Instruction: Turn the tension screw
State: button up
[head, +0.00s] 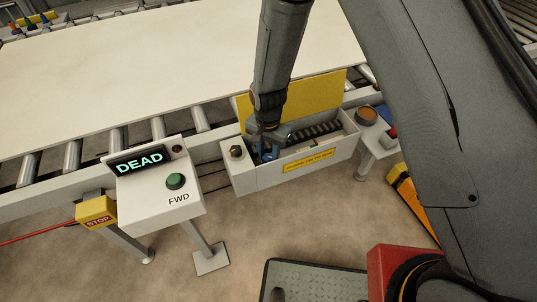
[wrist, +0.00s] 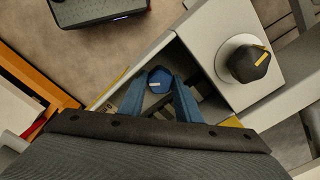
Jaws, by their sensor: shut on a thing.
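A blue faceted screw head (wrist: 160,77) with a white mark sits inside an open white box; I take it to be the tension screw. It also shows small and partly hidden in the head view (head: 269,155). My gripper (wrist: 159,88) reaches down into the box, its two blue fingers on either side of the screw head and shut on it. In the head view my gripper (head: 267,146) is at the box's left part. The box (head: 263,178) has a yellow label on its front and a raised yellow lid (head: 325,90) behind.
A black knob (wrist: 248,64) with a yellow mark stands on the box's end beside the opening. A panel reading DEAD (head: 140,160) with a green FWD button (head: 175,181) is at left, above a yellow STOP box (head: 96,211). The roller conveyor (head: 200,118) runs behind.

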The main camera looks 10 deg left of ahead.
aim_at(268, 156)
jog(key=shift+w+r+m, duration=0.1)
jog(key=shift+w+m, duration=0.05)
jog(key=shift+m, duration=0.15)
jog(key=shift+a, duration=0.1)
jog(key=o, duration=1.1)
jog(key=shift+c, duration=0.2)
jog(key=shift+s, duration=0.2)
jog(key=shift+r+p, duration=0.55)
jog(key=shift+r, duration=0.1)
notch_tip(268, 156, up, 6)
jog(key=p, duration=0.3)
jog(key=shift+w+f, duration=0.1)
jog(key=shift+f, duration=0.1)
jog(key=shift+w+r+p, duration=0.15)
jog(key=shift+r+p, duration=0.35)
jog(key=shift+r, duration=0.1)
